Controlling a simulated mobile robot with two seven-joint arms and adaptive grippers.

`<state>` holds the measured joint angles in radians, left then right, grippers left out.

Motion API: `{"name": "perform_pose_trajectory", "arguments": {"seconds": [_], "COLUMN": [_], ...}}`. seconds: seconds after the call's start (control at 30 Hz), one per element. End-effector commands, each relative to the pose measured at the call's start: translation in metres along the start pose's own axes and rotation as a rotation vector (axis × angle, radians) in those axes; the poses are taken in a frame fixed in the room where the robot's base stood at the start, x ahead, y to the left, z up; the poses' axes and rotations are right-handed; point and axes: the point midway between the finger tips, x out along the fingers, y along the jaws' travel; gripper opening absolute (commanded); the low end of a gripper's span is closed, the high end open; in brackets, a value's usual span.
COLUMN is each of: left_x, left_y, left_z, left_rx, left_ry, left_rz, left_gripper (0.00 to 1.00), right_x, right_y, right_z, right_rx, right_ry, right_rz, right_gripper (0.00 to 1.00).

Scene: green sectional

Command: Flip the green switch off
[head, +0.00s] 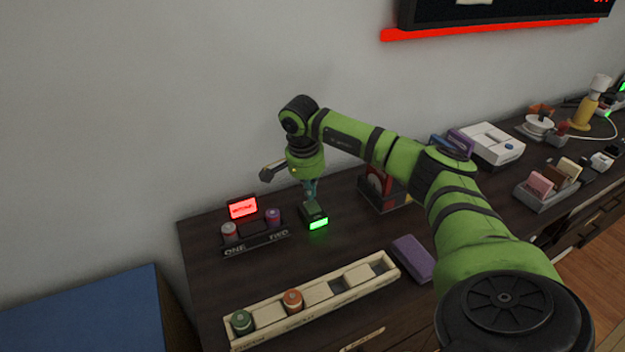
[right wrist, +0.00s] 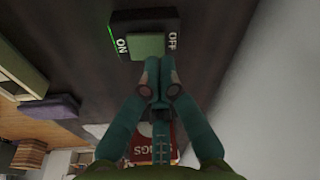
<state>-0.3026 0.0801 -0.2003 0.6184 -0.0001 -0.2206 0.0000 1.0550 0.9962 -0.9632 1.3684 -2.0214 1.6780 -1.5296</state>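The green switch (head: 313,210) is a small dark box on the dark desk, with a lit green panel on its front. In the right wrist view its green rocker (right wrist: 146,45) sits between the white words ON and OFF, and a green glow shows at the ON end. My right gripper (head: 310,188) points down just above the switch. In the right wrist view its teal fingertips (right wrist: 160,66) are together with nothing between them, at the rocker's near edge toward OFF. Contact cannot be told. My left gripper is not in view.
A lit red display stand (head: 243,208) with small cylinders stands left of the switch. A long cream tray (head: 335,292) lies in front, and a purple block (head: 413,258) to the right. A dark box (head: 384,192) stands close right of the switch; the wall is behind.

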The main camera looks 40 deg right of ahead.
Motion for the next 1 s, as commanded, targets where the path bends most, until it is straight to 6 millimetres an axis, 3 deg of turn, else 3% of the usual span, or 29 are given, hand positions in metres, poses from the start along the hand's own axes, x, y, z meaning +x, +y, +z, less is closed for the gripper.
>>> {"name": "perform_pose_trajectory", "arguments": {"seconds": [1.0], "left_x": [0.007], "left_y": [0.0], "left_z": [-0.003], "left_rx": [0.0], "left_ry": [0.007], "left_rz": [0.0], "left_gripper": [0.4], "right_x": [0.011], "right_y": [0.0], "right_z": [0.002], "right_rx": [0.0], "right_ry": [0.0], "right_rz": [0.0], "right_gripper": [0.0]}}
